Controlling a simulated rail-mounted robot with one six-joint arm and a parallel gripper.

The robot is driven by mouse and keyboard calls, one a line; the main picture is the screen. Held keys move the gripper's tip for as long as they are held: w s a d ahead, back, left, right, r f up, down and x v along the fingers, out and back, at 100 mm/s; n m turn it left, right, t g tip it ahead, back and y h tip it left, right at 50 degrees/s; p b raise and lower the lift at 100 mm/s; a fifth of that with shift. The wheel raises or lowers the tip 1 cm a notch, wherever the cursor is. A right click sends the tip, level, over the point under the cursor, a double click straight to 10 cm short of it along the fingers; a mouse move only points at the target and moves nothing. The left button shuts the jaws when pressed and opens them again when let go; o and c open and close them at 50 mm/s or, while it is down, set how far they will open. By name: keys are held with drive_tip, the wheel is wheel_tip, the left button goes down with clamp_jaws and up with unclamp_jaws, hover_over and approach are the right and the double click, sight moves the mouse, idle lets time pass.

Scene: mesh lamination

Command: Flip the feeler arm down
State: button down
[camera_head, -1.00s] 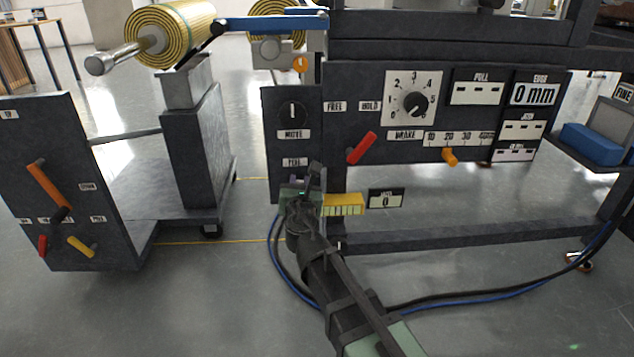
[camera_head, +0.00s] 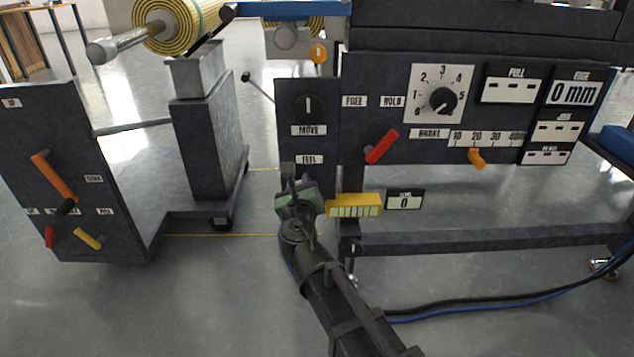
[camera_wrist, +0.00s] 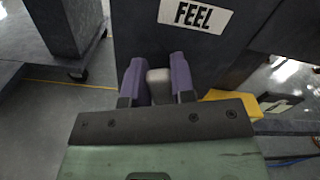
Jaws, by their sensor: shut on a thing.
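My gripper (camera_head: 304,184) is at the lower part of the narrow dark panel (camera_head: 290,140), just below its FEEL label (camera_head: 309,160). In the wrist view its two purple fingers (camera_wrist: 159,75) are shut on a pale grey knob (camera_wrist: 160,88) below the FEEL label (camera_wrist: 194,14). The knob's base and how it joins the panel are hidden. A thin rod with a dark ball end (camera_head: 246,77) sticks out up and left from the panel's left edge; it may be the feeler arm, but I cannot tell for sure.
A yellow block (camera_head: 354,205) sits just right of my gripper, beside a small display (camera_head: 405,199). A red lever (camera_head: 382,147) and the brake dial (camera_head: 442,100) are on the main panel. A wheeled roll stand (camera_head: 207,150) stands at left. Cables lie on the floor.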

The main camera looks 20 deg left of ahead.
idle(0.3)
drive_tip(key=c, duration=1)
unclamp_jaws()
drive_tip(key=shift+o, duration=0.2)
drive_tip(key=shift+s, duration=0.1)
drive_tip(key=v, duration=1)
drive_tip(key=shift+s+d, duration=0.2)
drive_tip(key=shift+s, duration=0.1)
